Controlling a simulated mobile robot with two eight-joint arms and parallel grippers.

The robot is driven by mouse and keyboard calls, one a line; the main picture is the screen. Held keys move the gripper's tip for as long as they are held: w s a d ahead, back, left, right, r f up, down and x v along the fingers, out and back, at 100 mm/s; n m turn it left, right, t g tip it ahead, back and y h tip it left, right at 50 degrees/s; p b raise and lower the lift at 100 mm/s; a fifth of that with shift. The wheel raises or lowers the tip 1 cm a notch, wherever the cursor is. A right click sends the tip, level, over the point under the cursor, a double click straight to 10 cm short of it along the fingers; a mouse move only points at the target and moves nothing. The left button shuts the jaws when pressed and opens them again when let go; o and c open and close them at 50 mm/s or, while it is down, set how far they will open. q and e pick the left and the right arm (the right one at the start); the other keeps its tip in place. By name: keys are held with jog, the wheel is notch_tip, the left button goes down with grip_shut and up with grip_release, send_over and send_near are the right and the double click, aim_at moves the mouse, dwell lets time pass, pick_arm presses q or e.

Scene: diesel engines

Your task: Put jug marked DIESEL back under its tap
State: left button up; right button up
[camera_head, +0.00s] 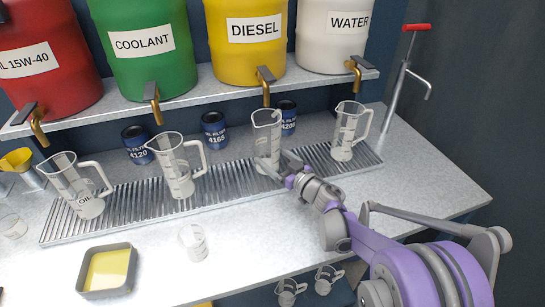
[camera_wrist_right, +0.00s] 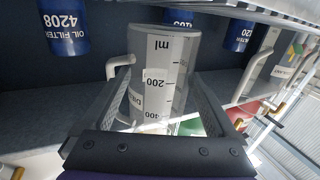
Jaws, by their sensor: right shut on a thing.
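The DIESEL jug (camera_head: 266,134) is a clear measuring jug with a handle and a black scale. In the head view it appears upright on or just above the drip grate, below the brass tap (camera_head: 265,82) of the yellow DIESEL drum (camera_head: 250,45). My right gripper (camera_head: 283,167) is shut on the jug's lower part from the front right. In the right wrist view the jug (camera_wrist_right: 165,65) stands between the two fingers, its label partly hidden by the left finger and its handle at the left. My left gripper is not in view.
Jugs stand on the drip grate (camera_head: 120,213) to the left and right, including the OIL jug (camera_head: 80,190) and one under the WATER tap (camera_head: 347,130). Blue oil filter cans (camera_head: 214,130) stand behind.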

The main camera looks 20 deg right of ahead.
jog(key=shift+f, duration=0.25)
jog(key=o, duration=1.1)
jog(key=shift+r, duration=0.1)
jog(key=shift+r, duration=0.35)
jog(key=v, duration=1.2)
jog(key=shift+r, duration=0.2)
